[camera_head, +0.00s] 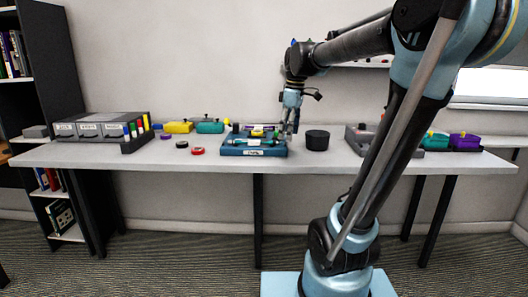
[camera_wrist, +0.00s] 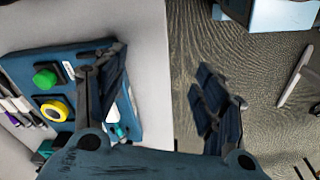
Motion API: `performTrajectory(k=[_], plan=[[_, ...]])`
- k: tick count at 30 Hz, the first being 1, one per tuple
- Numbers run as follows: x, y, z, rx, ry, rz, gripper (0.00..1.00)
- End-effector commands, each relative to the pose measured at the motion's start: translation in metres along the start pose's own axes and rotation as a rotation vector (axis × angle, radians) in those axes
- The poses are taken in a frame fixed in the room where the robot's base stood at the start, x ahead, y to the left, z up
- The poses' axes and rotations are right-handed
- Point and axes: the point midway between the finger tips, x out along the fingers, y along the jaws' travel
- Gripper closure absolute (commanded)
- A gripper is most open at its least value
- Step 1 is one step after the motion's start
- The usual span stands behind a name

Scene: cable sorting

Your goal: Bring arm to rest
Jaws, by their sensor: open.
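My gripper (camera_head: 290,124) points down over the desk (camera_head: 340,164), at the right end of a blue tray (camera_head: 252,150). In the wrist view my gripper (camera_wrist: 163,88) is open, its two fingers wide apart with nothing held between them. The left finger overlaps the blue tray (camera_wrist: 38,62) in that view; I cannot tell whether it touches. The right finger shows against the striped floor, past the desk edge. My arm reaches over from the right side of the head view.
A black round container (camera_head: 317,140) stands just right of my gripper. Grey drawers (camera_head: 90,127), a yellow case (camera_head: 178,127) and a teal case (camera_head: 210,126) stand to the left. Green (camera_wrist: 45,78) and yellow (camera_wrist: 54,111) round pieces lie on the tray. A purple case (camera_head: 465,141) is far right.

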Motion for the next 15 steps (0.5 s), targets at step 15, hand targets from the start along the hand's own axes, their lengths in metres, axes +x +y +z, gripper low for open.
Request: performTrajectory(k=[15], plan=[[0.107,-0.098,0.124,0.695,0.022,0.1,0.36]])
